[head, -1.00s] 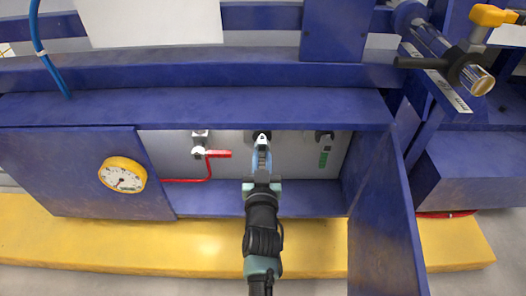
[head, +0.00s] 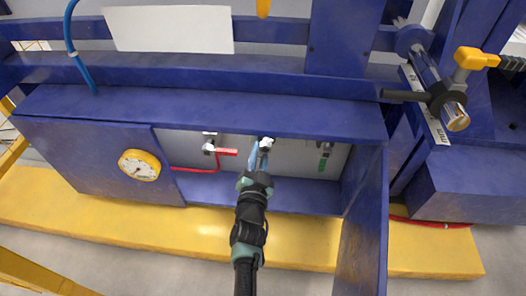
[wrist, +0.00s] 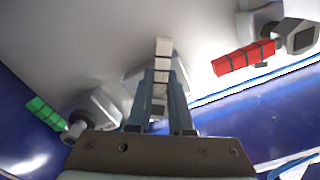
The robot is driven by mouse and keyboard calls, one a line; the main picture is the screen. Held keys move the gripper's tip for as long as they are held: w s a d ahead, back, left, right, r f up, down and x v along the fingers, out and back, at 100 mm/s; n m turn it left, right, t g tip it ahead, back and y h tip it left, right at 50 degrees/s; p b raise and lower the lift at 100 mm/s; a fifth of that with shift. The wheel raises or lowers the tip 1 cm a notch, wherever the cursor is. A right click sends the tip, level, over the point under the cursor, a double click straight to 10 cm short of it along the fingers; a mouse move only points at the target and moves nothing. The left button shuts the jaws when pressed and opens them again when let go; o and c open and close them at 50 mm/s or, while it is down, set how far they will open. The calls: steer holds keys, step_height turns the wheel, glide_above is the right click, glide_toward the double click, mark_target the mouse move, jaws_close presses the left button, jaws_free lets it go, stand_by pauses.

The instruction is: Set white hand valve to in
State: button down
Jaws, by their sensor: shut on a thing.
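The white hand valve (head: 267,144) is the middle of three valves on the grey back panel of a blue cabinet. In the wrist view its segmented white handle (wrist: 163,62) stands between my fingers. My gripper (head: 259,152) reaches into the cabinet from the front and is shut on this handle; it also shows in the wrist view (wrist: 160,92). My fingers hide part of the valve body.
A red-handled valve (head: 227,151) is left of the white one in the head view, and a green-handled valve (head: 323,163) is right. A pressure gauge (head: 139,165) is on the left panel. The open cabinet door (head: 363,225) stands right of my arm.

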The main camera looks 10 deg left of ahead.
steer(key=shift+a+r+m, duration=0.1)
steer(key=shift+a+m, duration=0.1)
steer(key=shift+m, duration=0.6)
steer(key=c, duration=0.8)
jaws_free()
steer(key=s+p, duration=0.8)
steer(key=s, duration=0.5)
steer(key=shift+s, duration=0.1)
